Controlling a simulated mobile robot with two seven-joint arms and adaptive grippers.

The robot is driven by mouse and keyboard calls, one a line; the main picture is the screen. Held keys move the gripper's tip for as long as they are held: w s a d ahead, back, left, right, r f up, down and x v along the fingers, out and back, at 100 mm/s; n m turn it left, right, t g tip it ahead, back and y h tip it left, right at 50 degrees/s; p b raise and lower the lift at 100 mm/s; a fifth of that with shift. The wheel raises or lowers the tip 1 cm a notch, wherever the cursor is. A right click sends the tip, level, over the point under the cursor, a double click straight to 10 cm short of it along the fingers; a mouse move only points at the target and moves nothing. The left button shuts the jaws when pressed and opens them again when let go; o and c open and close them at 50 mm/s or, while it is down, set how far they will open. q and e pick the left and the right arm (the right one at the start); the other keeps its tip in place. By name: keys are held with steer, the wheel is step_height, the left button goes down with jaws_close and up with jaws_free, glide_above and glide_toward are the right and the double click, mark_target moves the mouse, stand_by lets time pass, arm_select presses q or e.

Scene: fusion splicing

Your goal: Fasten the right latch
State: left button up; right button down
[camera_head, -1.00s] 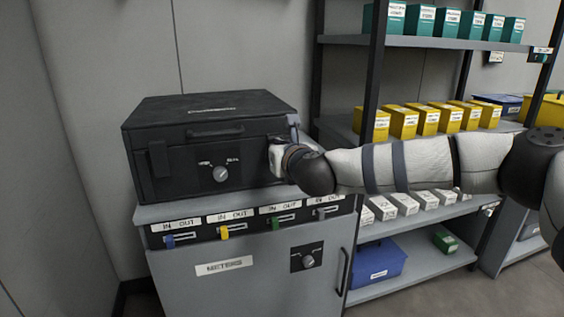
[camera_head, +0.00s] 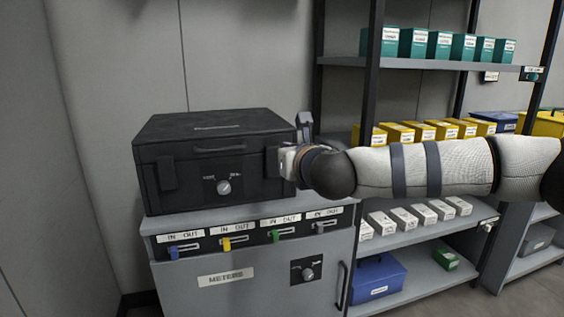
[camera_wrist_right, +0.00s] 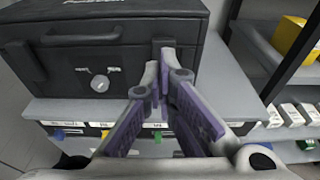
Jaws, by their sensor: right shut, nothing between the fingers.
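A black case (camera_head: 222,195) stands closed on a grey cabinet, with a handle and a round knob on its front. Its left latch (camera_head: 167,174) lies flat against the front. My right gripper (camera_head: 284,160) is at the case's front right corner and hides the right latch in the head view. In the right wrist view, the right latch (camera_wrist_right: 160,47) shows as a dark piece just above the fingertips. My right gripper's purple-padded fingers (camera_wrist_right: 162,78) are shut with nothing between them. I cannot tell whether they touch the latch. My left gripper is not in view.
The grey cabinet (camera_head: 222,296) has a row of coloured sliders (camera_head: 226,243) under the case. A shelf rack (camera_head: 430,62) with teal, yellow and white boxes stands to the right, behind my right arm. The wall is close behind the case.

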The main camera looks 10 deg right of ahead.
steer(key=s+r, duration=0.3)
